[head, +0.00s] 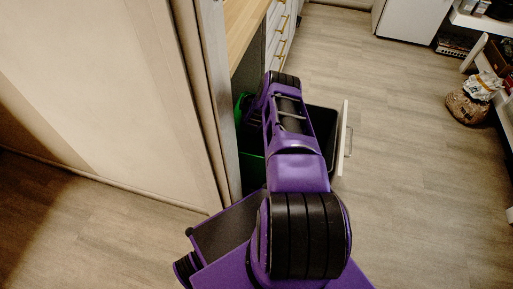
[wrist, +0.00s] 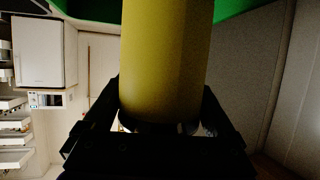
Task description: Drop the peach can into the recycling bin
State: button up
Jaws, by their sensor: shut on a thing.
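A yellow can (wrist: 165,60), which I take as the peach can, fills the middle of the wrist view. My gripper (wrist: 163,118) is shut on it, with dark fingers on both sides of its near end. The can's far end is out of the picture. A green bin (head: 252,172) shows in the head view, left of my arm and partly hidden by it. A green surface (wrist: 236,9) also shows behind the can in the wrist view. In the head view my arm hides the gripper and the can.
A dark bin (head: 324,128) stands beside the green one in a pulled-out drawer with a white front (head: 342,140). A wooden counter (head: 243,25) and a pale wall panel (head: 110,80) lie left. The floor to the right is clear up to a paper sack (head: 470,100).

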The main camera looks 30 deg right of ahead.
jog(key=o, duration=1)
jog(key=p+v, duration=0.4)
jog(key=v, duration=1.3)
jog(key=shift+s+a+f, duration=0.1)
jog(key=shift+s+a, duration=0.05)
jog(key=shift+a, duration=0.05)
jog(key=shift+d+f, duration=0.1)
